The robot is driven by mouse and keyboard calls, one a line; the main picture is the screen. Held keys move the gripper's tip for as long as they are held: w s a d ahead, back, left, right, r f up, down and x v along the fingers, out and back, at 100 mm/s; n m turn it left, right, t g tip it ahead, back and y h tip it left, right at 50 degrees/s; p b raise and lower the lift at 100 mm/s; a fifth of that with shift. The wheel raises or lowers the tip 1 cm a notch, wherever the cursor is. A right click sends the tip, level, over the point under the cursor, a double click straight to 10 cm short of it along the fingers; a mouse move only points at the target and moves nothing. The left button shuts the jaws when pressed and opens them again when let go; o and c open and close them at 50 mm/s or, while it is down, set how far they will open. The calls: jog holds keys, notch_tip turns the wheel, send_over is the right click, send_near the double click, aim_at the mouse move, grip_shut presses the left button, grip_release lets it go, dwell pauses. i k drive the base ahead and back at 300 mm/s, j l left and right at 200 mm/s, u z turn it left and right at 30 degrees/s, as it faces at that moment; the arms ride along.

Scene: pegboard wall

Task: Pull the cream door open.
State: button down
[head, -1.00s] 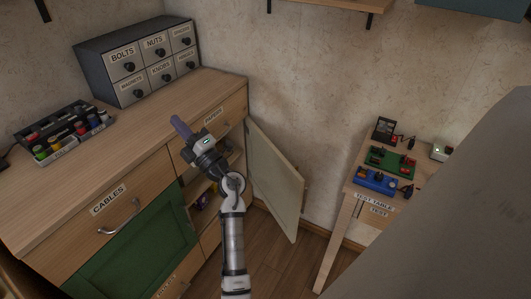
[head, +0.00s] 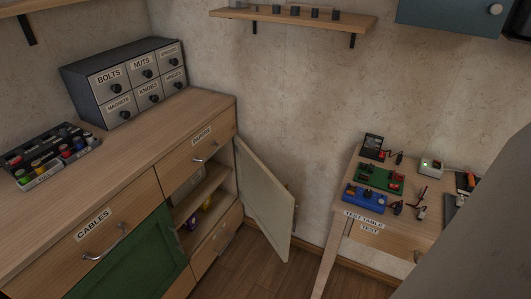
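The cream door (head: 264,199) stands swung wide open on the right side of the wooden cabinet (head: 229,116), hinged at the cabinet's right edge. Its pale inner face is toward me, and a small handle end shows past its far edge.
A green door (head: 134,258) is shut at the left, below the CABLES drawer (head: 100,238). A test table (head: 346,232) with small devices stands right of the cream door. Bare wooden floor (head: 262,270) lies between. A large grey shape fills the lower right.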

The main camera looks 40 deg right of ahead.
aim_at(270, 204)
jog(key=z, duration=1.25)
jog(key=i+j+z, duration=0.15)
jog(key=j, duration=0.4)
jog(key=j+z, duration=0.2)
jog(key=j, duration=0.3)
